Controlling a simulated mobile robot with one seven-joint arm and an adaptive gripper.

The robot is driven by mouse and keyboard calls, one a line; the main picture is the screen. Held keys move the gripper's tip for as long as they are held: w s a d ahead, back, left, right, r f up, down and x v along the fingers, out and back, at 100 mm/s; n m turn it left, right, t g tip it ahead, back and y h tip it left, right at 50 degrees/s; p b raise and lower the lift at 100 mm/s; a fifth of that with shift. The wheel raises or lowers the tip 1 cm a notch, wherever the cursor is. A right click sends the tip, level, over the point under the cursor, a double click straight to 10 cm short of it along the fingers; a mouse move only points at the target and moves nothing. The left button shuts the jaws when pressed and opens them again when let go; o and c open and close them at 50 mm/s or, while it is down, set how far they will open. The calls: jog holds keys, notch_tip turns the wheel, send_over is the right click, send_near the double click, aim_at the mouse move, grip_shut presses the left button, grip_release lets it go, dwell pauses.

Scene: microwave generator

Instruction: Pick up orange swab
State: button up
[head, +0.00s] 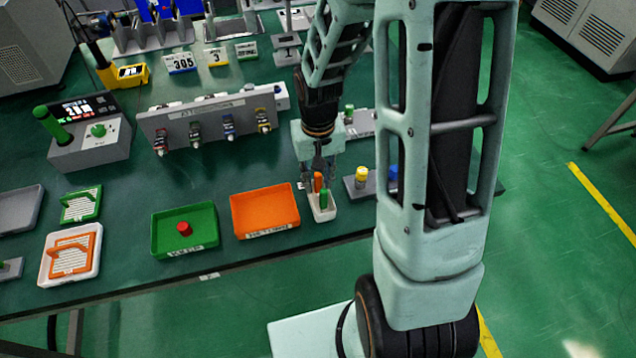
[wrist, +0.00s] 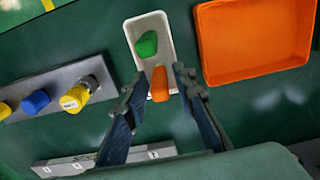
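The orange swab (head: 318,181) stands in a small white tray (head: 322,214) beside a green swab (head: 324,199). In the wrist view the orange swab (wrist: 160,84) lies between the tips of my gripper (wrist: 155,92), with visible space on both sides. My gripper (head: 318,168) is open and reaches down over the white tray in the head view. The green swab (wrist: 147,44) is in the same white tray (wrist: 156,22), just beyond the fingertips. The lower part of the orange swab is hidden.
An orange tray (head: 265,211) lies left of the white tray. A green tray (head: 184,231) holding a red piece (head: 184,228) is farther left. A grey block with yellow and blue knobs (head: 361,177) stands close on the right. A grey connector panel (head: 213,124) stands behind.

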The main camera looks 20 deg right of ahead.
grip_shut()
jog(key=shift+r, duration=0.1)
